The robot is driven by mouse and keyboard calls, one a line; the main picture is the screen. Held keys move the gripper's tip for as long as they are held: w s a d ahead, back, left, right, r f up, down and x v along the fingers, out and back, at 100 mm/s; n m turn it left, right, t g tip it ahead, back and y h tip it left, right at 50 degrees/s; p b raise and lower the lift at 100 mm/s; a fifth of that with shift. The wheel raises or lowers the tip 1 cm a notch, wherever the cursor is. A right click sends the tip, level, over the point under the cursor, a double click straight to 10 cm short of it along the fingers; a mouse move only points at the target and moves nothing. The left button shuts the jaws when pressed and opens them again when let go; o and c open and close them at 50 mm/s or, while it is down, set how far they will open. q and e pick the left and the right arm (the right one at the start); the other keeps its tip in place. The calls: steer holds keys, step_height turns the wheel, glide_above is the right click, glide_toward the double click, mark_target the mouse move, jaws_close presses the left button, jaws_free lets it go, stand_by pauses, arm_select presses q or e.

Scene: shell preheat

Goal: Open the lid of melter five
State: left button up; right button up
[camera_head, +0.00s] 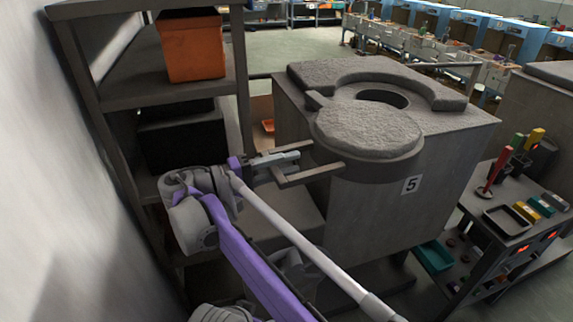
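Melter five (440,150) is a grey box-shaped unit with a "5" label (411,185) on its front. Its round, rough grey lid (367,128) sits shifted toward the front left of the top, overhanging the front. Behind the lid, part of the dark round opening (385,98) shows; the lid hides the rest. I cannot tell whether a fingertip touches the lid.
A dark shelf rack with an orange bin (191,45) and a black bin (183,138) stands close on the left, beside the wall. A tool cart with a small tray (507,220) stands at the right. Open floor (300,42) lies behind the melter.

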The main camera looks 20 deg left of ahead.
steer(key=shift+o, duration=1)
steer(key=v, duration=1)
steer(key=shift+s+a+b, duration=0.25)
steer(key=shift+a+b, duration=0.05)
steer(key=shift+a, duration=0.05)
steer(key=shift+d+f, duration=0.1)
